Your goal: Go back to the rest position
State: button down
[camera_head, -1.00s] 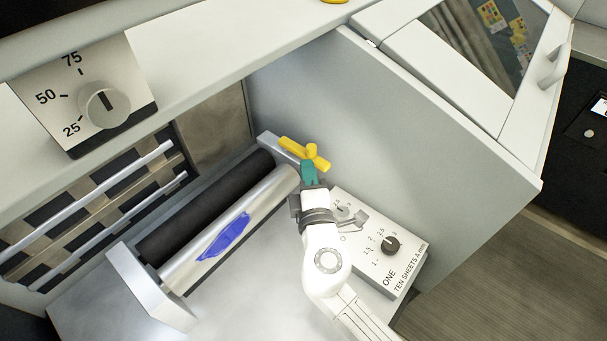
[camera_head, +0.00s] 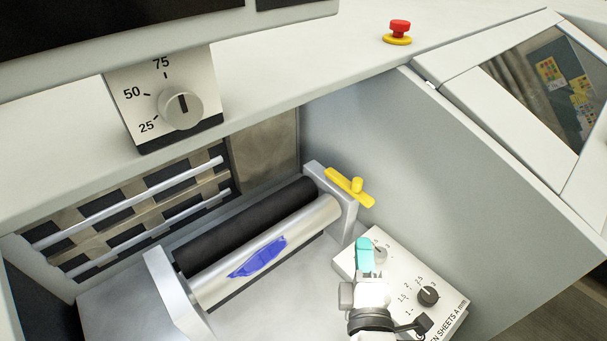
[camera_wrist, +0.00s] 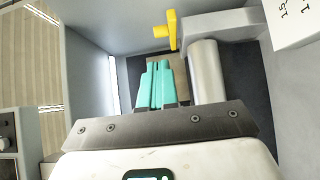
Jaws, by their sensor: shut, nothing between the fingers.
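My gripper (camera_head: 365,250) has teal fingers and sits at the lower middle right of the head view, over the near side of the white dial box. In the wrist view my gripper (camera_wrist: 158,68) shows its two teal fingers side by side, shut and empty. The yellow lever (camera_head: 349,187) stands on the end bracket of the rollers, apart from my gripper. It also shows in the wrist view (camera_wrist: 171,31), beyond the fingertips.
A dark roller and a silver roller (camera_head: 318,219) with a blue smear lie left of my gripper. The white dial box (camera_head: 395,276) is close beneath it. A grey panel (camera_head: 440,165) stands to the right. A red stop button (camera_head: 400,27) sits on the upper ledge.

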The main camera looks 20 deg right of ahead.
jog(key=s+d+f+m+g+h+p, duration=0.1)
jog(key=s+d+f+m+g+h, duration=0.2)
jog(key=d+m, duration=0.35)
jog(key=s+d+f+m+g+y, duration=0.1)
jog(key=s+f+m+g, duration=0.1)
jog(key=s+g, duration=0.1)
jog(key=s+d+f+m+g+y+p, duration=0.1)
jog(key=s+d+f+g+y, duration=0.1)
jog(key=s+f+g, duration=0.1)
jog(key=s+d+f+m+g+y+p, duration=0.1)
jog(key=s+f+m+g+y, duration=0.1)
jog(key=s+f+g, duration=0.1)
jog(key=shift+s+d+m, duration=0.15)
jog(key=shift+d+m, duration=0.1)
jog(key=shift+m, duration=0.1)
jog(key=s+a+f+g+y, duration=0.1)
jog(key=s, duration=0.1)
jog(key=s+a+f+g+y, duration=0.1)
jog(key=s+a+y, duration=0.1)
jog(key=s+a+f+m+g+y, duration=0.1)
jog(key=s+a+y, duration=0.1)
jog(key=shift+a+p, duration=0.25)
jog(key=shift+p, duration=0.15)
jog(key=shift+s+a, duration=0.2)
jog(key=shift+a, duration=0.2)
